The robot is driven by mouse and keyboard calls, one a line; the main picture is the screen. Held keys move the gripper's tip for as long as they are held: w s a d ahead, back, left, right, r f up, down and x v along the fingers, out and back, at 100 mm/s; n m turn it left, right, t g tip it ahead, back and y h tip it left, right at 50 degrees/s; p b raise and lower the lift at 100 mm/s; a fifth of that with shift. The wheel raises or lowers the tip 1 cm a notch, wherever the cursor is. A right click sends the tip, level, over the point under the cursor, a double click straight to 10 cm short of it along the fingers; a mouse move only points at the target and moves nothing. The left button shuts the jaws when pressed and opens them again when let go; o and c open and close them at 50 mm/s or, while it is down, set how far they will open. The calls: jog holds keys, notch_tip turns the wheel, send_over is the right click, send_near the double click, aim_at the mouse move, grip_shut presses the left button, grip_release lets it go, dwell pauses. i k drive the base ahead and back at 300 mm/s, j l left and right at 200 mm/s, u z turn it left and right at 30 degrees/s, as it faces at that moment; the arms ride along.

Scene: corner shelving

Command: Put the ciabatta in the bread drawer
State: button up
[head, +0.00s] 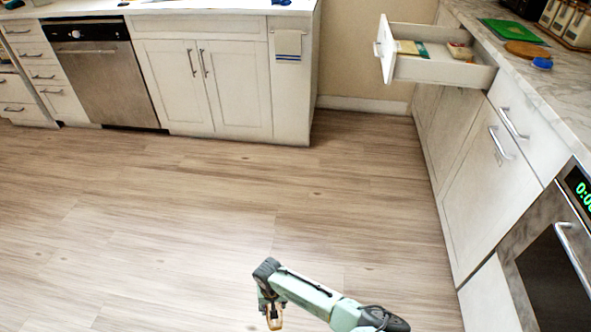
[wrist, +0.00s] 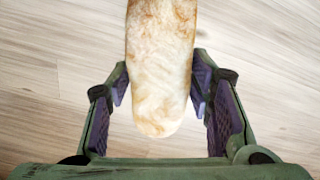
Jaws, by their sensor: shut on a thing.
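The ciabatta (wrist: 160,70) is a long pale loaf with browned patches. In the wrist view it lies between the two fingers of my gripper (wrist: 160,95), which is shut on it. In the head view my gripper (head: 272,318) is low at the bottom middle, over the wooden floor, with a bit of tan showing at its jaws. An open drawer (head: 440,72) sticks out from the right-hand cabinets at the upper right, well away from my gripper. It holds several small items, including a yellowish one and a reddish one.
A marble counter (head: 545,85) above the right-hand cabinets holds a green board (head: 512,32), a brown round board (head: 527,49) and a blue object (head: 542,63). An oven (head: 555,250) stands at the lower right. The wooden floor (head: 200,220) is clear.

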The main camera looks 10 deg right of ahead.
aim_at(434, 50)
jog(key=i+j+z, duration=0.15)
jog(key=i+z, duration=0.3)
jog(key=i+j+z, duration=0.25)
jog(key=z, duration=0.15)
jog(key=i+j+z, duration=0.25)
jog(key=z, duration=0.2)
jog(key=i+j+z, duration=0.2)
jog(key=j+z, duration=0.2)
jog(key=j, duration=0.15)
